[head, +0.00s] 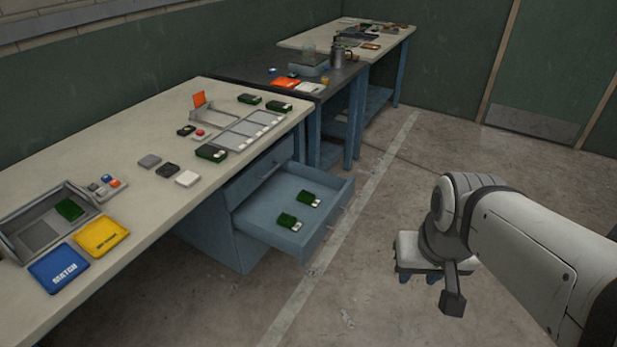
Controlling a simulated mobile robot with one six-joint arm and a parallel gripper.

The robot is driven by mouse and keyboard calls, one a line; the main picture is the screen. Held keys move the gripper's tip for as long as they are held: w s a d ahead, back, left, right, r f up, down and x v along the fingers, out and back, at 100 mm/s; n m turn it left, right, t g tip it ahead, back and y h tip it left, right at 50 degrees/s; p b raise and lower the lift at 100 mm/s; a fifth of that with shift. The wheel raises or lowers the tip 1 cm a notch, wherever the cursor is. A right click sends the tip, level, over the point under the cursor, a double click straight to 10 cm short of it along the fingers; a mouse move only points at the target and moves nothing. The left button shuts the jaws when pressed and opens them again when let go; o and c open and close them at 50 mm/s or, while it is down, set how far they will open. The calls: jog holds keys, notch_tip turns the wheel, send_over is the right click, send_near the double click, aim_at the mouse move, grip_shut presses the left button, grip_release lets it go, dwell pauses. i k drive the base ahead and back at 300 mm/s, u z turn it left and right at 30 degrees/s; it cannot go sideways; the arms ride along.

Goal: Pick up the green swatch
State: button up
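Several dark green swatches with pale labels are in the head view. Two lie in the open blue drawer, a rear green swatch (308,199) and a front green swatch (289,222). On the bench are a green swatch at the back (249,98), one to its right (279,106) and one by the grey panels (211,153). Another green piece (69,209) rests in the grey tray (28,246). My gripper (418,278) hangs at the right over the floor, well apart from the bench and drawer. Its small blue fingertips look apart, with nothing seen between them.
The open drawer (329,222) juts from the pale bench (120,165). A blue MATCH tray (58,269) and a yellow tray (101,237) sit at the front. Grey, black and white blocks lie mid-bench. A dark table (250,67) stands behind. The concrete floor between drawer and arm is clear.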

aim_at(310, 199)
jog(key=u, duration=0.65)
jog(key=i, duration=1)
jog(key=z, duration=0.95)
jog(key=k, duration=1.15)
jog(key=z, duration=1.05)
jog(key=i, duration=1.55)
jog(key=u, duration=0.4)
